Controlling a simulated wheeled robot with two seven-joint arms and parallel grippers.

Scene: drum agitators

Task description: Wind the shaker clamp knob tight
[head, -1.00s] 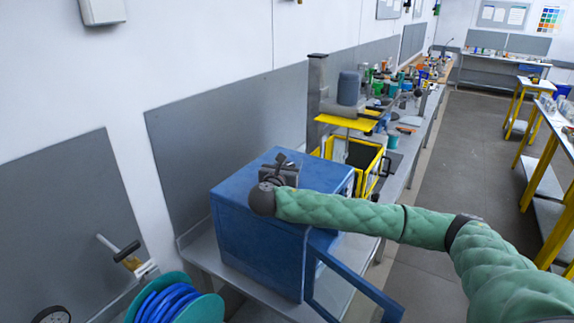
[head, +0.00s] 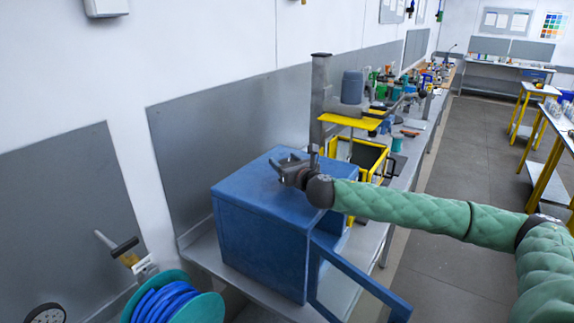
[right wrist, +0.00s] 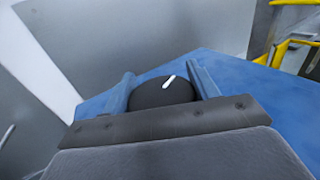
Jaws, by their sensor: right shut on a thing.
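The shaker (head: 262,235) is a blue box on the bench in the head view, with its framed door hanging open at the front. Its clamp knob (right wrist: 160,93) is round and black with a white mark, over the blue top in the right wrist view. My right gripper (right wrist: 161,74) is shut on the knob, one finger on each side. In the head view my right gripper (head: 286,163) lies over the box top, pointing left, and hides most of the knob. My left gripper is not in view.
A yellow-framed machine with a grey motor (head: 352,87) stands just behind the box. A teal reel of blue hose (head: 176,305) is at the lower left. Grey panels (head: 228,135) line the wall. The floor aisle (head: 455,190) on the right is clear.

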